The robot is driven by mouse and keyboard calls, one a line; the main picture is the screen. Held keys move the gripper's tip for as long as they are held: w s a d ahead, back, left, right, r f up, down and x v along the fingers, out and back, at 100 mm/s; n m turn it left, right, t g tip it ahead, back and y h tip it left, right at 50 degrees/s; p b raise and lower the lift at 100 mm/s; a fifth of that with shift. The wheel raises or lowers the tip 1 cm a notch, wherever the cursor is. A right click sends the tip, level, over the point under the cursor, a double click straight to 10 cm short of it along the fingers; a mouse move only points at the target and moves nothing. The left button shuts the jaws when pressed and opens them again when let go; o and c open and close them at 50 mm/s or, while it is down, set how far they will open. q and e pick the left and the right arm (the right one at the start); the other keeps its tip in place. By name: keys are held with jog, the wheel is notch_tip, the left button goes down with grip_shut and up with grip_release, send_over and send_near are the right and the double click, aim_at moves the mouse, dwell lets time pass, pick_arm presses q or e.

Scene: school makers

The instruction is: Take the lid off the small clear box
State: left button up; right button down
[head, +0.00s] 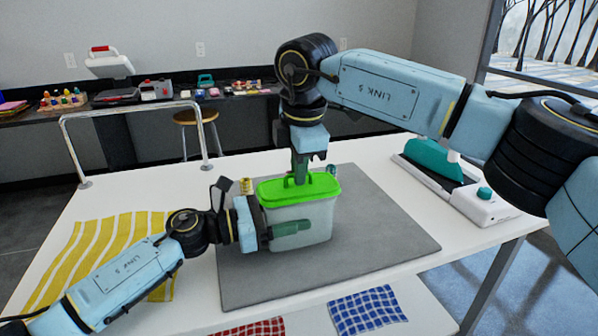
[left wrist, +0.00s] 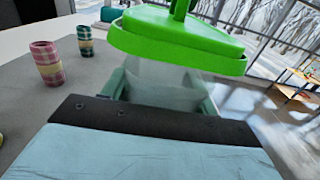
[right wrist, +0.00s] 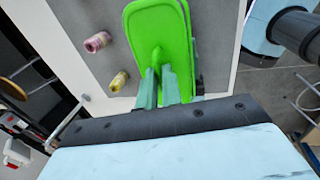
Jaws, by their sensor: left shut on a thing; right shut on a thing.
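The small clear box (head: 300,224) stands upright on the grey mat, with its bright green lid (head: 285,191) over its top. My left gripper (head: 290,229) is shut on the box body from the left; its fingers also show on either side of the box in the left wrist view (left wrist: 165,92). My right gripper (head: 301,176) comes down from above and is shut on the lid's raised handle, as the right wrist view also shows (right wrist: 160,78). The lid (left wrist: 175,35) is over the box in the left wrist view; I cannot tell whether their rims touch.
A yellow striped cloth (head: 105,245) lies left. A white and teal device (head: 460,190) stands right. The mat's right part is clear.

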jog(key=shift+r, duration=0.15)
jog(key=shift+r, duration=1.9)
pick_arm(q)
jog(key=o, duration=1.5)
jog(key=shift+c, duration=0.2)
jog(key=shift+a, duration=0.1)
